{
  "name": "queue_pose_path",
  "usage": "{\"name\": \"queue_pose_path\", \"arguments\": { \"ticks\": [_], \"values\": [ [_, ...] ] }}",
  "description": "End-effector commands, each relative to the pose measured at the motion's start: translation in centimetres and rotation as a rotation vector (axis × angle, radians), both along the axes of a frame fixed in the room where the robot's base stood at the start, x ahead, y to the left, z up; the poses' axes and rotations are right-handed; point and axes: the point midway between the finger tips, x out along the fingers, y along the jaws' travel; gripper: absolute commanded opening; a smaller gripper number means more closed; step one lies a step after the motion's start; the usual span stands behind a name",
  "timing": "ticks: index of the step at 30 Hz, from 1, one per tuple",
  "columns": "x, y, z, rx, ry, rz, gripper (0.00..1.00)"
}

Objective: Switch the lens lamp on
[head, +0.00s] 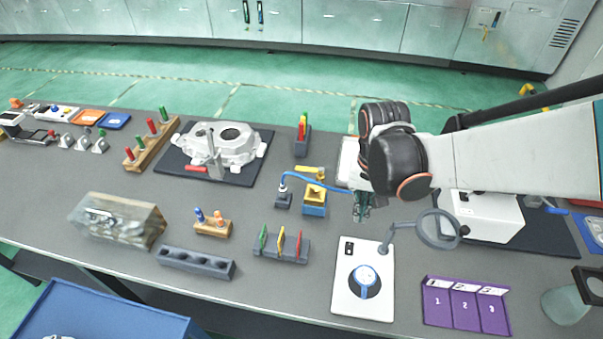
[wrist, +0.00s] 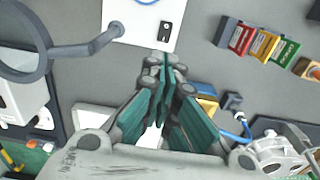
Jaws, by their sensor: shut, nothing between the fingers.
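The lens lamp is a grey ring magnifier (head: 437,229) on a jointed grey arm at the right of a white base plate (head: 345,298). The ring shows no clear glow. A small black switch (head: 349,247) sits at the plate's far left corner; it also shows in the wrist view (wrist: 165,31). Its rocker position is too small to tell. My gripper (head: 361,212) is shut and empty, above the table just beyond the plate's far edge. In the wrist view its fingertips (wrist: 166,62) point toward the switch, apart from it in the picture.
A round blue-and-white dial (head: 364,282) sits on the plate. A purple numbered tray (head: 465,307) stands to the right. A grey rack with coloured tabs (head: 281,247) stands to the left. A yellow-and-blue block (head: 314,200) and a blue cable are near my gripper's left.

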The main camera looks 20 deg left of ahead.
Motion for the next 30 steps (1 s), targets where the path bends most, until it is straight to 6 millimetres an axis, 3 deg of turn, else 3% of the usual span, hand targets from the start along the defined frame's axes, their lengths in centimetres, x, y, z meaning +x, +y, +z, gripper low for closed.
{"name": "queue_pose_path", "arguments": {
  "ticks": [1, 21, 30],
  "values": [
    [-1.6, 0.6, -0.2, 0.000, 0.000, 0.027, 0.00],
    [-1.4, 0.6, -10.9, 0.000, 0.000, 0.025, 0.00],
    [-1.4, 0.6, -13.3, 0.000, 0.000, 0.024, 0.00]
  ]
}}
